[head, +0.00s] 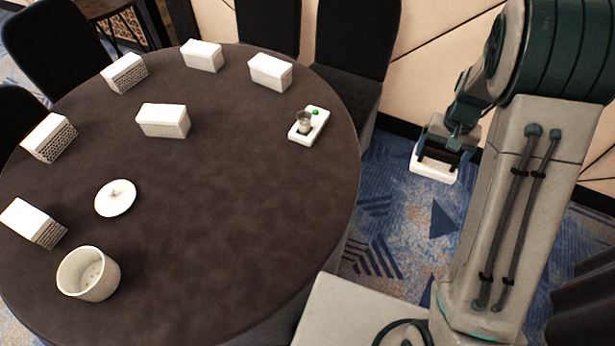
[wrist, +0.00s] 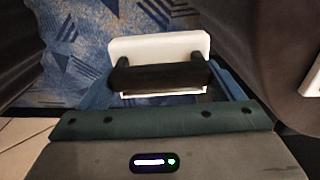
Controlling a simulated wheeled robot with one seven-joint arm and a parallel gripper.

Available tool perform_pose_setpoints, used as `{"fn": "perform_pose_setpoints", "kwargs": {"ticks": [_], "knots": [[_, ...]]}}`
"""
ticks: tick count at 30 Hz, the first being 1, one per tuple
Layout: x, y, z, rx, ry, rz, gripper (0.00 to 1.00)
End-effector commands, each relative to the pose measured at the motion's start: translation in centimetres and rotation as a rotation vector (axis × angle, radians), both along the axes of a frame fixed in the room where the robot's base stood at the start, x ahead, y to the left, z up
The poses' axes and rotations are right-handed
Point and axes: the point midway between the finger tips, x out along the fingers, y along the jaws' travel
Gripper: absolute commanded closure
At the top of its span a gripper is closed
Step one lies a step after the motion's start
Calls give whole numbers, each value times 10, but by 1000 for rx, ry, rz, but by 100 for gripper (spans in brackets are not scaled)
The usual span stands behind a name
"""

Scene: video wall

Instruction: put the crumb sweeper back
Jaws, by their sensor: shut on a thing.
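The crumb sweeper (head: 433,171) is a white block held in my gripper (head: 446,152), out past the right edge of the table and above the carpet. In the wrist view the sweeper (wrist: 160,46) shows its white body and a thick black bar like a handle across it. My gripper (wrist: 160,84) is shut on it, with blue finger parts at both sides of the bar. The fingertip contact is partly hidden.
A round brown-covered table (head: 230,215) holds several white boxes (head: 163,121), a white tray (head: 294,136) with a metal cup and green item, a white lid (head: 115,198) and a white pot (head: 89,274). Its middle and right front are clear. Dark chairs (head: 352,60) stand behind.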

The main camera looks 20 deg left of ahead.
Motion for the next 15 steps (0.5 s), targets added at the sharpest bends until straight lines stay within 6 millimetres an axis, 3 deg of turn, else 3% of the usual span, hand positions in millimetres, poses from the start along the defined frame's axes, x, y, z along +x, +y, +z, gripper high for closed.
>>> {"fn": "perform_pose_setpoints", "kwargs": {"ticks": [3, 9, 15], "knots": [[-22, 61, 0, 5, -6, 5, 49], [-85, 154, 11, 6, -10, -13, 49], [-147, 205, 21, 4, -9, -41, 49]]}}
